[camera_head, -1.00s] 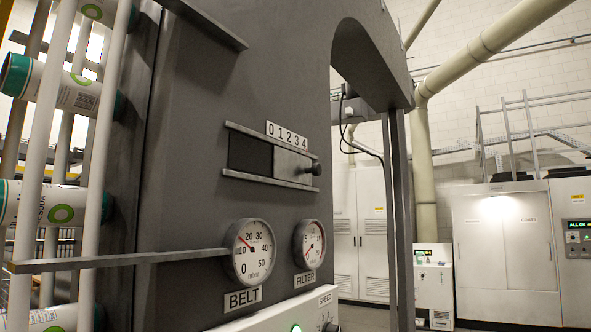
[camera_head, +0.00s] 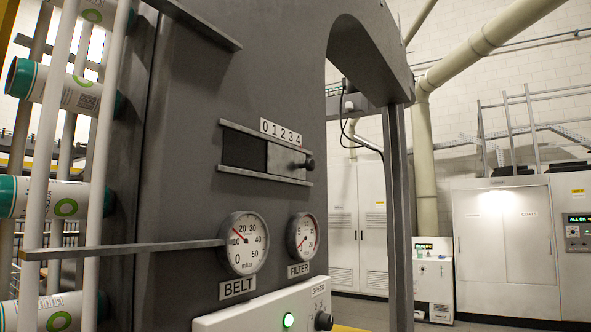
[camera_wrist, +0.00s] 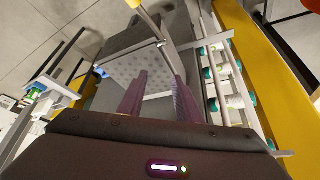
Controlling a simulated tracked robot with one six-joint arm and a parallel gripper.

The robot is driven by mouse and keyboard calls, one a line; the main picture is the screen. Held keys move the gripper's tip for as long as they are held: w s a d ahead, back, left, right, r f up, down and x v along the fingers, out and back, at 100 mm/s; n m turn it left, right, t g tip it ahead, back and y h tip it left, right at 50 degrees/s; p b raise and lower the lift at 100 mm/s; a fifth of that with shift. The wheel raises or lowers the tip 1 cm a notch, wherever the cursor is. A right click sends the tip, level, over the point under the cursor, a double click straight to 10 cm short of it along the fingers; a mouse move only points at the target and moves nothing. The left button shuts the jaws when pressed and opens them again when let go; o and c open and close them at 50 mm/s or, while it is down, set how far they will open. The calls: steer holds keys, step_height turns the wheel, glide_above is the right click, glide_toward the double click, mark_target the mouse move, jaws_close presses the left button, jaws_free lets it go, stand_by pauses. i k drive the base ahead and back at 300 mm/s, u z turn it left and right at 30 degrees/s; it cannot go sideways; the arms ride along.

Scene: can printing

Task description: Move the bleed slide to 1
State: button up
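The bleed slide (camera_head: 285,162) is a grey plate in a dark slot on the front of the grey machine in the head view. Its black knob (camera_head: 308,163) stands at the right end, just past the 4 end of the scale. The white scale plate (camera_head: 281,132) above reads 0 to 4. The dark opening (camera_head: 244,151) shows left of the plate. My gripper (camera_wrist: 158,92) shows only in the wrist view, with its two purple fingers apart and nothing between them. The slide cannot be made out in the wrist view.
Two dials, BELT (camera_head: 245,243) and FILTER (camera_head: 304,236), sit below the slide. A metal bar (camera_head: 125,249) sticks out left of the BELT dial. A control box (camera_head: 270,310) with a green light projects below. A can rack (camera_head: 97,200) stands at the left.

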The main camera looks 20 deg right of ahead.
mark_target(283, 161)
steer(key=u, duration=1)
steer(key=k, duration=0.9)
steer(key=z, duration=1.15)
steer(key=i, duration=1)
steer(key=z, duration=0.1)
